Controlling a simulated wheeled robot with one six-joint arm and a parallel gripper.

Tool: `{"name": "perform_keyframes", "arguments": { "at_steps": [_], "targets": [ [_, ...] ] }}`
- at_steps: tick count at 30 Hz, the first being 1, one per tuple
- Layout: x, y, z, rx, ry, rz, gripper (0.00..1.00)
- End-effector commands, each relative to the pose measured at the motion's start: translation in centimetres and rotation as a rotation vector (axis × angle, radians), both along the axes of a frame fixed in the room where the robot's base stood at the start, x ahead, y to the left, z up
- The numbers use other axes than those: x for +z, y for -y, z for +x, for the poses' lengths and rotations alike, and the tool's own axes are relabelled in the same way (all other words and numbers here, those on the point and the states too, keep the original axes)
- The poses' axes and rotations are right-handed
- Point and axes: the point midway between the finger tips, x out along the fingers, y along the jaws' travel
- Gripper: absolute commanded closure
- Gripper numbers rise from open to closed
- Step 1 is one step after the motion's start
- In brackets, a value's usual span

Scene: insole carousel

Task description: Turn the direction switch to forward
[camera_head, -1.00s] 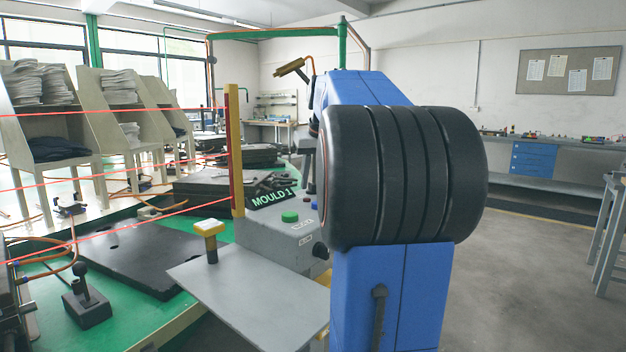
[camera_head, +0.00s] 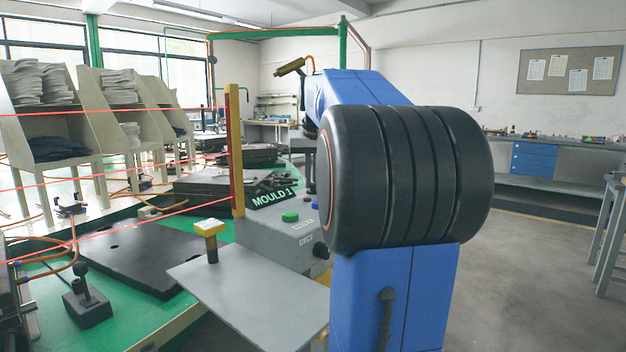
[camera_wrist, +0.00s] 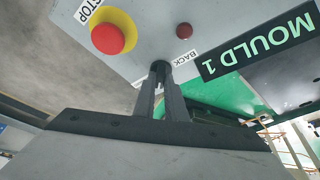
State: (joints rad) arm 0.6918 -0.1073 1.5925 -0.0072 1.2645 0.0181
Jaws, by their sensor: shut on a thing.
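In the wrist view my gripper (camera_wrist: 161,74) is shut on the direction switch (camera_wrist: 160,65), a small dark knob on the grey panel of the control box. Most of the knob is hidden between the fingertips, so I cannot tell which way it points. A BACK label (camera_wrist: 185,57) is beside it. In the head view the control box (camera_head: 262,237) with the MOULD 1 sign (camera_head: 272,198) stands left of my arm, which hides my gripper and the switch.
A red stop button (camera_wrist: 107,38) on a yellow ring and a small dark red button (camera_wrist: 184,30) are near the switch. A grey shelf (camera_head: 250,290) juts out in front of the box. A yellow post (camera_head: 235,150) and red beams stand to the left. Open floor lies right.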

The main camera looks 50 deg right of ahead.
Motion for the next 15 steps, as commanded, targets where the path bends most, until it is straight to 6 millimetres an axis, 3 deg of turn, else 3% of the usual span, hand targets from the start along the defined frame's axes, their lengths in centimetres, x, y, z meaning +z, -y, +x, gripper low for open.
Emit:
{"name": "perform_keyframes", "arguments": {
  "at_steps": [10,11,13,15],
  "targets": [
    [0.03,-0.02,0.0,-0.015,0.001,0.0,1.0],
    [0.03,-0.02,0.0,-0.015,0.001,0.0,0.87],
    [0.04,-0.01,0.0,-0.014,0.001,0.0,0.7],
    [0.03,-0.01,0.0,-0.014,0.001,0.0,0.7]
  ]
}}
